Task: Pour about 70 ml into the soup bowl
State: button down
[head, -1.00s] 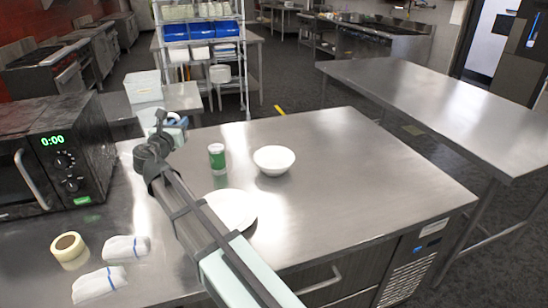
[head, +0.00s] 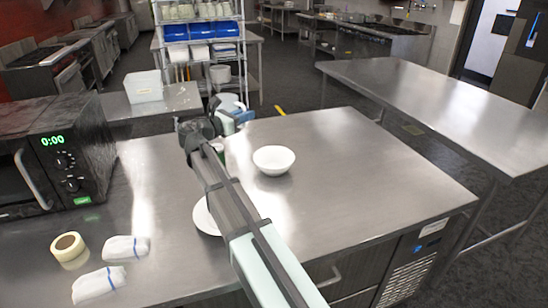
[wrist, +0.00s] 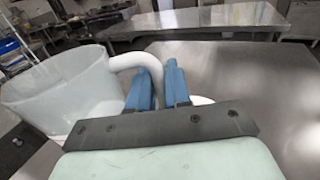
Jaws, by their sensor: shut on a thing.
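My gripper (head: 240,118) has blue fingers (wrist: 158,88) and is shut on the handle of a white jug (wrist: 62,88). The jug hangs to the left of the fingers in the wrist view. In the head view the jug (head: 229,101) shows partly behind the gripper, above the table's far edge. I cannot tell its tilt or how much liquid is inside. The white soup bowl (head: 273,160) stands upright on the steel table, nearer and to the right of the jug in the head view. A white rim behind the fingers in the wrist view (wrist: 202,100) looks like the bowl.
A white plate (head: 203,220) lies partly under my arm, and a green-and-white can is mostly hidden behind it. Tape (head: 68,247), folded cloths (head: 125,248) and a black microwave (head: 55,150) are at left. The steel table (head: 370,180) is clear right of the bowl.

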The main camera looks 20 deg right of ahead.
aim_at(261, 169)
jog(key=shift+m+g, duration=0.4)
jog(key=shift+g, duration=0.2)
jog(key=shift+s+d+f, duration=0.1)
jog(key=shift+d+f, duration=0.2)
jog(key=shift+f, duration=0.5)
jog(key=shift+s+d+f, duration=0.1)
jog(key=shift+d+f, duration=0.15)
jog(key=shift+f, duration=0.6)
jog(key=shift+s+d+f, duration=0.1)
jog(key=shift+d+f, duration=0.2)
jog(key=shift+f, duration=0.5)
jog(key=shift+f, duration=0.1)
